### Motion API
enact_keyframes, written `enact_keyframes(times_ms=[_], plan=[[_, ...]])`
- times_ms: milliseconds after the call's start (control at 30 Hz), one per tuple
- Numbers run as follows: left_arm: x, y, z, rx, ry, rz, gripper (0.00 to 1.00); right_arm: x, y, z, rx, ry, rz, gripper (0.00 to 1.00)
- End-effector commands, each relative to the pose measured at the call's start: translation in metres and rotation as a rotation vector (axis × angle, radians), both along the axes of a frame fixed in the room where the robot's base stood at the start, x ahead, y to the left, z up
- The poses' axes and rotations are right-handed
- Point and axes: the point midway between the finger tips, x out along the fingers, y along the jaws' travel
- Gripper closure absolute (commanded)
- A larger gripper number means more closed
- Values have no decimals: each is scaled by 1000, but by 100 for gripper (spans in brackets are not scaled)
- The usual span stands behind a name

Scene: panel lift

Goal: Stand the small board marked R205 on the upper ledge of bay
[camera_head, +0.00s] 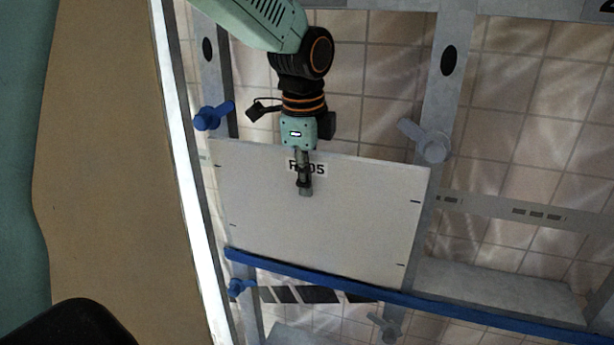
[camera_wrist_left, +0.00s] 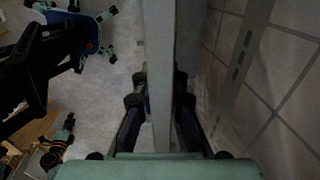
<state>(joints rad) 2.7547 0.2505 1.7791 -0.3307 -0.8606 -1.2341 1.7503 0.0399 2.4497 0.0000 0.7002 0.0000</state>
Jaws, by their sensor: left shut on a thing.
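The pale board (camera_head: 350,225) hangs upright in the head view, its label partly covered by my left gripper's finger, with "R" and "05" readable. My left gripper (camera_head: 305,182) reaches down over the board's top edge and is shut on it. In the left wrist view, the board's edge (camera_wrist_left: 162,110) runs between the two fingers of my left gripper (camera_wrist_left: 160,105). The board's lower edge lies along the blue front strip of a ledge (camera_head: 460,307); whether it rests on the ledge cannot be told. My right gripper is not in view.
A blue turn-clamp (camera_head: 213,116) sits at the board's upper left and a grey one (camera_head: 428,142) at its upper right, both on the frame's uprights. More clamps are below the ledge. The grey ledge top (camera_head: 495,287) is bare to the right. A tiled wall (camera_head: 385,75) stands behind.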

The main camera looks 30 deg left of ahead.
Motion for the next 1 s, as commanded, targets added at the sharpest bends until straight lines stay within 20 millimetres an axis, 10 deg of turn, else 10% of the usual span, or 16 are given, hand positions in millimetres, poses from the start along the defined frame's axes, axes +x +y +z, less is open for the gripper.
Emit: enact_keyframes(times_ms=[1000], plan=[[22, 6, 5, -19, 70, 3, 100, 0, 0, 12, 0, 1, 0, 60]])
